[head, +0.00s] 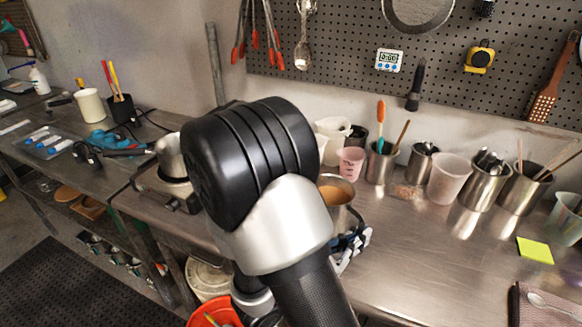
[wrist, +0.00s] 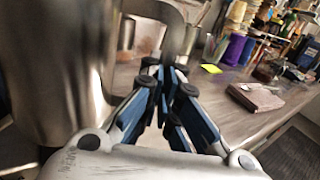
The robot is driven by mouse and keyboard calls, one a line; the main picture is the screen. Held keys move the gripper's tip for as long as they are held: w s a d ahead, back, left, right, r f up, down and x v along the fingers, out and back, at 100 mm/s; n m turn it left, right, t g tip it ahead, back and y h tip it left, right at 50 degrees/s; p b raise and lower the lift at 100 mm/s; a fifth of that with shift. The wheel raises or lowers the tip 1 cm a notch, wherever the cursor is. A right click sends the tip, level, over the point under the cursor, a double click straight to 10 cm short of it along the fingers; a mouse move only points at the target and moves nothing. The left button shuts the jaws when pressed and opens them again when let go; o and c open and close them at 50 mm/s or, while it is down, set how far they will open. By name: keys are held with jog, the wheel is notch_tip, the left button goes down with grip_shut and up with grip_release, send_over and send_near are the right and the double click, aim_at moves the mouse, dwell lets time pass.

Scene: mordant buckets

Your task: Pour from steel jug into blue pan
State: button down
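The steel jug (head: 344,212) shows in the head view just right of my arm, its open top showing orange-brown inside. It fills the left of the wrist view (wrist: 60,75), with its handle curving toward my gripper (wrist: 171,78). The fingers are closed together on the handle. In the head view only part of my gripper (head: 352,245) shows, beside the jug; my arm hides the rest. I cannot make out a blue pan in either view. Whether the jug is clear of the bench is hard to tell.
An orange bucket (head: 207,316) and a pale bucket (head: 208,278) stand low beside the bench. A steel pot (head: 171,156) is left of my arm. A pink cup (head: 350,162) and several containers line the wall. The bench (head: 450,265) is mostly clear at front right.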

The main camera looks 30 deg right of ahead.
aim_at(350, 210)
jog(key=shift+r, duration=0.25)
jog(key=shift+w+a+r+n, duration=0.1)
jog(key=shift+w+r+n, duration=0.1)
jog(key=shift+r+n, duration=0.35)
jog(key=shift+w+r+n+p, duration=0.15)
jog(key=shift+r+n+p, duration=0.2)
jog(key=shift+r+p, duration=0.2)
jog(key=shift+w+r+n+p, duration=0.15)
jog(key=shift+r+n+p, duration=0.15)
jog(key=shift+r+p, duration=0.15)
jog(key=shift+w+a+r+n+p, duration=0.1)
jog(key=shift+w+r+n+p, duration=0.4)
jog(key=shift+r+n+p, duration=0.5)
jog(key=shift+w+a+r+n+p, duration=0.1)
jog(key=shift+w+r+n+p, duration=0.55)
jog(key=shift+p, duration=0.7)
jog(key=shift+r+p, duration=0.3)
jog(key=shift+r, duration=0.05)
jog(key=shift+w+r+n+p, duration=0.35)
jog(key=shift+w+r+p, duration=0.1)
jog(key=shift+r+p, duration=0.4)
jog(key=shift+w+a+r+n+p, duration=0.1)
jog(key=shift+w+r+n+p, duration=0.15)
jog(key=shift+r+p, duration=0.4)
jog(key=shift+w+a+r+n+p, duration=0.1)
jog(key=shift+w+r+n+p, duration=0.15)
jog(key=shift+r+p, duration=0.35)
